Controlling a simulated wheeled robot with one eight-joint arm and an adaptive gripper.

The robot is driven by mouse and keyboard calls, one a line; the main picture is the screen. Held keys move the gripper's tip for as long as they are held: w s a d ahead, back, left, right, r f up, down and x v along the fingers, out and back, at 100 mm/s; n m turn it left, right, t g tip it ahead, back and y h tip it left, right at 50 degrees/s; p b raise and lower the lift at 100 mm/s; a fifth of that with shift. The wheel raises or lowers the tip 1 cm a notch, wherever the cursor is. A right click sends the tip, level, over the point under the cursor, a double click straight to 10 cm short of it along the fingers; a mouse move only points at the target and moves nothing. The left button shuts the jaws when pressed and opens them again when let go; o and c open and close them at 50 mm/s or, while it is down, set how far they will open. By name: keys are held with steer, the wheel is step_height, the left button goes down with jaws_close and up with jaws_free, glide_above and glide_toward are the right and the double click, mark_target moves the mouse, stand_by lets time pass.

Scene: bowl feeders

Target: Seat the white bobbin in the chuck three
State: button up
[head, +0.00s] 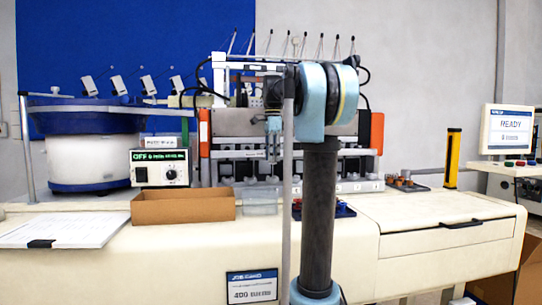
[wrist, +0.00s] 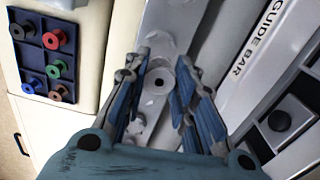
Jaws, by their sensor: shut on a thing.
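The white bobbin (wrist: 157,81) is between my gripper's fingers in the wrist view, seen end-on with a dark centre hole. My gripper (wrist: 159,92) is shut on it, a finger on each side. In the head view my gripper (head: 273,146) points down in front of the machine, over the row of chucks; the bobbin is too small to make out there. A pale rail (wrist: 173,20) with round chucks runs beneath the gripper in the wrist view. I cannot tell which chuck is number three, nor whether the bobbin touches one.
A blue tray (wrist: 42,62) holds several coloured bobbins at the wrist view's left. A guide bar (wrist: 245,60) and dark compartments (wrist: 280,121) lie to the right. In the head view, a brown box (head: 183,207) and control unit (head: 160,168) stand left of my arm.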

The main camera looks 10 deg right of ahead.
steer(key=shift+a+f, duration=0.15)
steer(key=shift+f, duration=2.35)
steer(key=shift+s+f, duration=0.1)
steer(key=shift+f, duration=0.4)
steer(key=o, duration=0.6)
steer(key=shift+r, duration=5.5)
